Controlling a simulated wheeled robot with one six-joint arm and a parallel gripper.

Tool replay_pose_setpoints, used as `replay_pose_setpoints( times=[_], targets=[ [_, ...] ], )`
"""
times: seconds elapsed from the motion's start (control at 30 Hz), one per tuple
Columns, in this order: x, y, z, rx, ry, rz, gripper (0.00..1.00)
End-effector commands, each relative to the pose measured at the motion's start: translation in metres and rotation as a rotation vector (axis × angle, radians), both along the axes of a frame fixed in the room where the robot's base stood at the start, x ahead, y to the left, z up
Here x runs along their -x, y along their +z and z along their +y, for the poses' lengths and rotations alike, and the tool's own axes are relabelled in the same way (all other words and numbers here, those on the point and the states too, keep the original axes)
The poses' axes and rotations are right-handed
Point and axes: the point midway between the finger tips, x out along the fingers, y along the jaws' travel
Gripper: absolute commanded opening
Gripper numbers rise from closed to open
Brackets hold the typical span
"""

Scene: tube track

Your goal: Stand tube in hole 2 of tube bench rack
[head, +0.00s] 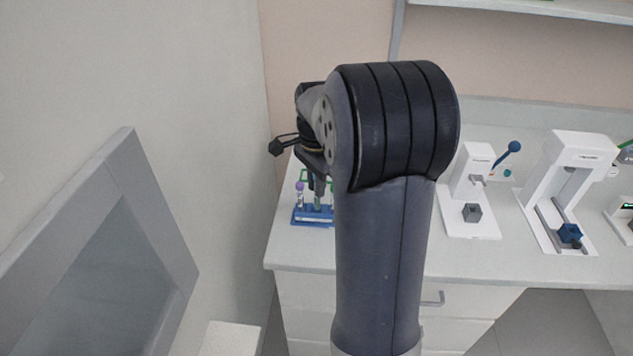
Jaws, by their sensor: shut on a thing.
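The blue tube bench rack (313,220) stands on the left end of the white bench, partly hidden behind my arm. A tube with a purple cap (299,188) stands upright at the rack's left side. My gripper (318,192) points down over the middle of the rack, small and partly covered by my arm. It is shut on a tube, of which little can be made out; a greenish part shows just below the fingers. I cannot tell which hole lies under it or whether the tube is in a hole.
White devices (475,190) and (575,190) stand on the bench to the right, one with a blue block (570,233). A grey-framed panel (130,240) is at the left. A shelf (560,10) hangs above. My arm hides the bench's middle.

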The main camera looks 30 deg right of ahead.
Motion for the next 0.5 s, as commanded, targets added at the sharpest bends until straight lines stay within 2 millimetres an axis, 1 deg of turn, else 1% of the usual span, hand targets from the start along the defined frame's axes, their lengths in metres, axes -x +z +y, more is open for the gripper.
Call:
replay_pose_setpoints(
  times=[0.2,0.5],
  targets=[
    [-0.0001,-0.0072,0.0,0.0,0.0,0.0,0.01],
    [-0.0001,-0.0075,0.0,0.0,0.0,0.0,0.01]
  ],
)
